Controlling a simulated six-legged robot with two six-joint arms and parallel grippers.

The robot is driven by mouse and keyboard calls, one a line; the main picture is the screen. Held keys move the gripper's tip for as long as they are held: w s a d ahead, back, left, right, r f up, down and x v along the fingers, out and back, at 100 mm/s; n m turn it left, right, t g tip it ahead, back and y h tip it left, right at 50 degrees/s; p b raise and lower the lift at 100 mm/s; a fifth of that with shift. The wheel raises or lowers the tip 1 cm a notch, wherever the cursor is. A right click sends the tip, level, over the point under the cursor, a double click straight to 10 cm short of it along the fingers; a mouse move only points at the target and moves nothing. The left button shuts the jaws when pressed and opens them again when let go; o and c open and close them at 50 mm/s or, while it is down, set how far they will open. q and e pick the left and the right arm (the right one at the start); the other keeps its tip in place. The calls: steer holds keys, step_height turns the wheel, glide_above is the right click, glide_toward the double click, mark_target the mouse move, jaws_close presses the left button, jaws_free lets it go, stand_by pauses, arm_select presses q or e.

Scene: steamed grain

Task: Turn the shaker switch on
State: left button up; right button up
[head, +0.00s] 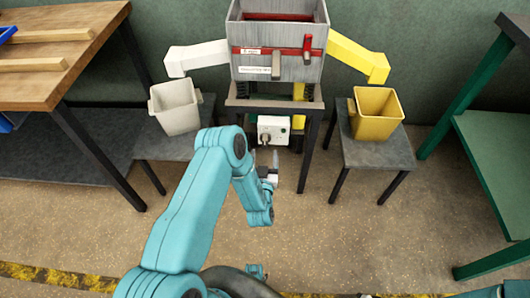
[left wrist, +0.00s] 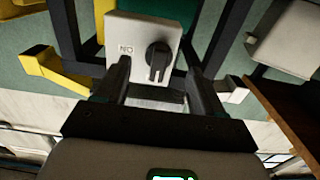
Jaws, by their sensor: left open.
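The shaker switch is a white box (head: 275,126) with a black rotary knob, mounted low on the front of the shaker's stand. In the left wrist view the box (left wrist: 126,30) fills the upper middle. Its black knob (left wrist: 158,62) has a raised grip, and an ON mark (left wrist: 126,49) shows upside down beside it. My left gripper (head: 265,162) is open in front of the box, just below it in the head view. In the left wrist view its fingertips (left wrist: 158,70) lie either side of the knob; contact cannot be told. My right gripper is not in view.
The grey shaker hopper (head: 276,52) stands above, with a white chute (head: 196,57) and a yellow chute (head: 358,60). A white bin (head: 175,106) and a yellow bin (head: 376,113) stand on low stools. A wooden table (head: 60,85) is left, green shelving (head: 495,160) right. Open floor lies in front.

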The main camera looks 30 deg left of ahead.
mark_target(265, 148)
arm_select(q)
steer(key=shift+x, duration=2.3)
steer(key=c, duration=1)
steer(key=shift+b, duration=0.3)
steer(key=shift+c, duration=0.2)
